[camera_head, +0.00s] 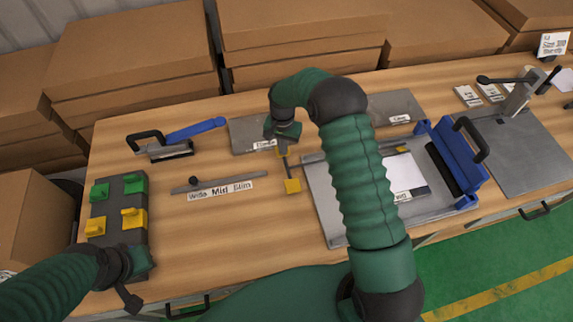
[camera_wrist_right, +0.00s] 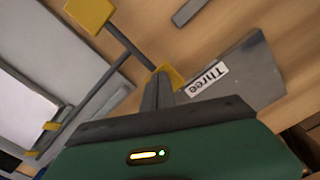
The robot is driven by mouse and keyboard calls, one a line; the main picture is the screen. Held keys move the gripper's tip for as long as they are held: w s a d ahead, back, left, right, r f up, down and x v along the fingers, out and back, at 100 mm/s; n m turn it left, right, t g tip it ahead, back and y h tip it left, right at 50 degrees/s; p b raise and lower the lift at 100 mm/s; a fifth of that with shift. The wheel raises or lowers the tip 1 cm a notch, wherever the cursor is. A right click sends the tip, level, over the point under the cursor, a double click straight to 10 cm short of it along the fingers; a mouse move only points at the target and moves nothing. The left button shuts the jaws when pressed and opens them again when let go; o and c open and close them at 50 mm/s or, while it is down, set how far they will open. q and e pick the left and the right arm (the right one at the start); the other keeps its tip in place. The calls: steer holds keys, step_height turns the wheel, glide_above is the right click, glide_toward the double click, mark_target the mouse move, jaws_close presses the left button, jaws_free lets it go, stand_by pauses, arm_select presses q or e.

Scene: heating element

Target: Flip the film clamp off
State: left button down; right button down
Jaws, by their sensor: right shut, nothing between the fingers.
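What looks like the film clamp is a thin dark rod with yellow end blocks at the left side of the grey plate. Its near yellow block (camera_head: 292,186) shows clearly; in the right wrist view it is at the top left (camera_wrist_right: 90,14). My right gripper (camera_head: 282,142) is shut and empty at the rod's far end. In the right wrist view its closed fingertips (camera_wrist_right: 158,78) are right beside the far yellow block, partly covering it; I cannot tell whether they touch. My left gripper (camera_head: 130,298) is at the lower left, away from the clamp; its jaws are unclear.
The grey plate (camera_head: 328,218) holds a white sheet (camera_head: 403,175), with a blue hinged bar (camera_head: 455,158) on its right. A plate labelled Three (camera_wrist_right: 262,72) lies beside my right gripper. A yellow-and-green switch block (camera_head: 103,210) stands left. Cardboard boxes (camera_head: 140,50) line the back.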

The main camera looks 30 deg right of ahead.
steer(key=shift+f, duration=0.4)
step_height(320, 180, up, 7)
steer(key=p, duration=0.5)
steer(key=shift+r, duration=0.15)
steer(key=s+a+r+n+t, duration=0.1)
steer(key=s+a+r+n, duration=0.1)
steer(key=s, duration=0.5)
steer(key=s+a+r+n, duration=0.3)
steer(key=s+r+n, duration=0.1)
steer(key=s, duration=0.4)
steer(key=s+a+r+n+t+b, duration=0.1)
steer(key=s+a+r+n, duration=0.2)
steer(key=s, duration=0.4)
steer(key=shift+s+r+t, duration=0.2)
steer(key=shift+r+t, duration=0.1)
steer(key=shift+r, duration=0.55)
